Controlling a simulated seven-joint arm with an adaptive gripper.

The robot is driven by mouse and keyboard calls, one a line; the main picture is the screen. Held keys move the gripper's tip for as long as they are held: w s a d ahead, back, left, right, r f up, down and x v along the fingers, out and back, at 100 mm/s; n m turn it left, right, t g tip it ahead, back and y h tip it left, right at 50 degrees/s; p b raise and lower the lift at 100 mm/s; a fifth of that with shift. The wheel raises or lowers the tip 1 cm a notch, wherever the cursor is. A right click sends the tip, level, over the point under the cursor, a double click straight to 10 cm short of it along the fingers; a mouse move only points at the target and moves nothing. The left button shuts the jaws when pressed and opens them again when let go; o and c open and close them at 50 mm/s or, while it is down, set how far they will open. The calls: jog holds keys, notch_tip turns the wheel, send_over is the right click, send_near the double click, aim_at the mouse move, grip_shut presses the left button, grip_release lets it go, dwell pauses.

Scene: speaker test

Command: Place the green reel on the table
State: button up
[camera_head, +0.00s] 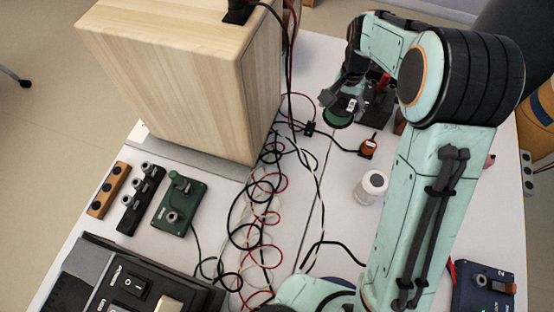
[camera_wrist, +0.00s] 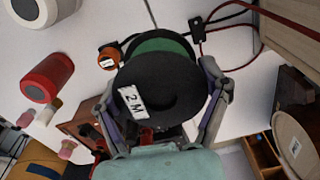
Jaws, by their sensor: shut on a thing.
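The green reel (camera_wrist: 163,72) has a black outer flange with a white "2 M" label and a green rim showing beyond it. It fills the middle of the wrist view. My gripper (camera_wrist: 158,90) is shut on it, with one finger on each side of the reel. In the head view, my gripper (camera_head: 346,98) and the reel (camera_head: 338,118) are at the upper right of centre, over the far part of the table. The white table (camera_head: 345,222) lies beneath. The head view does not clearly show the gap between reel and table.
A wooden speaker box (camera_head: 175,75) stands at the left. Tangled cables (camera_head: 262,205) run beside it. A white cylinder (camera_head: 371,187) and a small orange piece (camera_head: 367,148) stand near my arm. A red cylinder (camera_wrist: 47,78) shows in the wrist view.

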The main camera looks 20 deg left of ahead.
jog(key=s+a+n, duration=0.1)
jog(key=s+a, duration=0.1)
jog(key=a, duration=0.2)
send_over(307, 105)
notch_tip(307, 105, down, 10)
jog(key=shift+s+d+f, duration=0.1)
jog(key=shift+s+f, duration=0.05)
jog(key=shift+f, duration=1.7)
jog(key=shift+f, duration=0.2)
jog(key=o, duration=1.2)
